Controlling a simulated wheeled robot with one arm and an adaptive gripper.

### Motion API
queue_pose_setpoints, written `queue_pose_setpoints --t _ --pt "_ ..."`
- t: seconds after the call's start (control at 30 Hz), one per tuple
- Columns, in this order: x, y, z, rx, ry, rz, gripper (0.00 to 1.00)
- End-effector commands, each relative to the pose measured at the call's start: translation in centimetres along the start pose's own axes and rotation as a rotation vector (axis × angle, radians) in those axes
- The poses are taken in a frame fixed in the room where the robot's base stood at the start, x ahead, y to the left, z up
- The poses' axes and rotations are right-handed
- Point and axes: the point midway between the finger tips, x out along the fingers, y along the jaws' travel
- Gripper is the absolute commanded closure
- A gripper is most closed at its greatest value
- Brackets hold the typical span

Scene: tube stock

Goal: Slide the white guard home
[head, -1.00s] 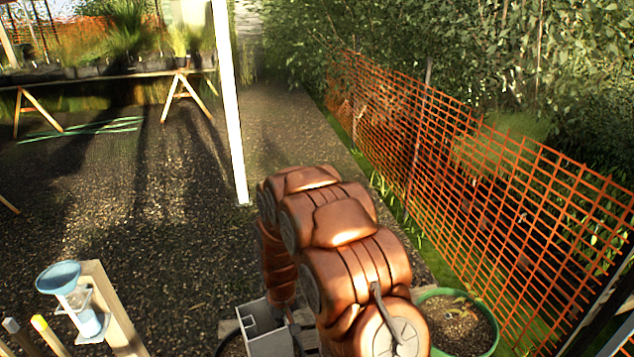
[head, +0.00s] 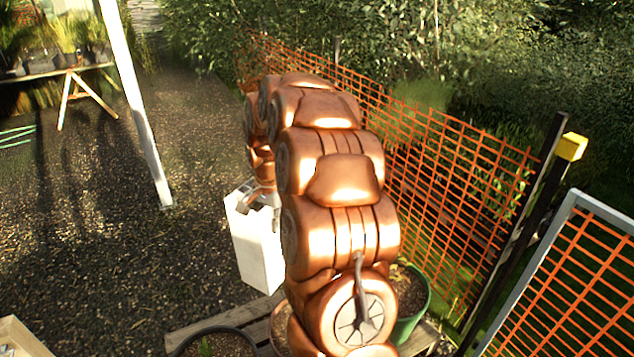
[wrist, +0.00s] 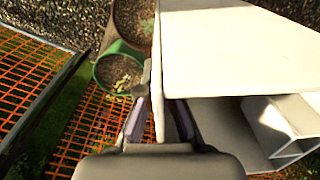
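The white guard (head: 258,245) is a tall, pale, box-like piece left of my arm in the head view. In the wrist view the white guard (wrist: 235,45) fills the upper right as a broad panel with an open hollow below it. A smaller white square section (wrist: 285,125) shows in that hollow; I cannot tell if it is a separate part. My gripper (wrist: 160,108) has a finger on each side of the guard's thin left wall and appears shut on it. In the head view my arm hides most of the gripper.
A wooden pallet (head: 195,318) with pots lies below; a green pot (head: 412,300) is beside my arm. Orange mesh fencing (head: 455,170) and a grey-framed mesh panel (head: 550,290) bound the right. A white post (head: 137,110) stands left.

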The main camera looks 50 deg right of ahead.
Motion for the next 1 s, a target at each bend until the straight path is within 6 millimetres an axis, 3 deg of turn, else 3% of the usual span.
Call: queue_pose_setpoints --t 0.03,0.2,0.4,0.67,1.0 --pt "-2.1 1.2 -1.4 0.085 0.004 -0.005 1.0" --pt "-6.6 5.2 -4.7 0.343 0.006 -0.003 1.0" --pt "-9.3 8.2 -6.4 0.517 0.006 0.002 1.0" --pt "-9.4 8.9 -6.8 0.559 0.005 0.004 1.0" --pt "-7.0 9.0 -6.7 0.556 0.004 0.006 1.0"
